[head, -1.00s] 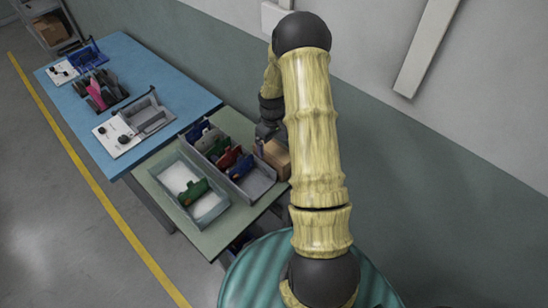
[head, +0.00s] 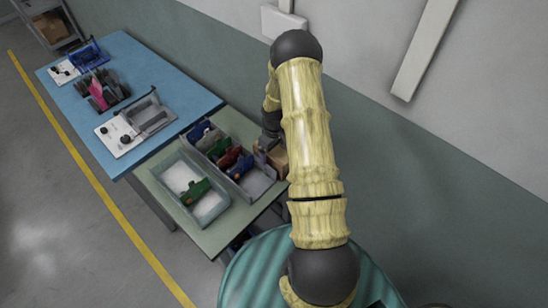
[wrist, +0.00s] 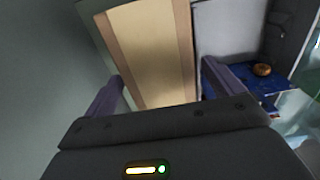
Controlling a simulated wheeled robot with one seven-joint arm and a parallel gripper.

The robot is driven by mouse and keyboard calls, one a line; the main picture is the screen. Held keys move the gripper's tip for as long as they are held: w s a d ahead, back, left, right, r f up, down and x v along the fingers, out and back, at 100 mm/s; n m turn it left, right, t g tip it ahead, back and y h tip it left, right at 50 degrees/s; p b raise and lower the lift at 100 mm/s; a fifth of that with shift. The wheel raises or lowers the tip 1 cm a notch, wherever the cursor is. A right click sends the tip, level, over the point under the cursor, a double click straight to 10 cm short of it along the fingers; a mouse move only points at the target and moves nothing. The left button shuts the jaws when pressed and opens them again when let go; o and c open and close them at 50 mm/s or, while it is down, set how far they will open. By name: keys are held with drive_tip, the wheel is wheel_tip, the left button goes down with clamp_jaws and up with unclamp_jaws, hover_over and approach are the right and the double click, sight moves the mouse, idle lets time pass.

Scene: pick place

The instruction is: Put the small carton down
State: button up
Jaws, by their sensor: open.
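The small carton (head: 277,160) is a brown cardboard box on the right part of the green table (head: 223,230), close beside the grey divided bin. My gripper (wrist: 160,88) is open, with one finger on each side of the carton's near end. Whether a finger touches the carton cannot be told. In the head view my arm hides part of the carton and most of the gripper.
The divided bin (head: 262,184) holds several coloured parts. A pale tray (head: 215,208) with a green part (head: 196,191) stands left of it. A blue table (head: 135,60) with fixtures lies farther back. The wall (head: 420,150) is close on the right.

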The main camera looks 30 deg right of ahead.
drive_tip(key=c, duration=1.5)
drive_tip(key=shift+o, duration=0.2)
drive_tip(key=shift+r, duration=0.15)
wheel_tip(320, 180, up, 10)
drive_tip(key=shift+f+b, duration=0.1)
drive_tip(key=shift+b, duration=1.1)
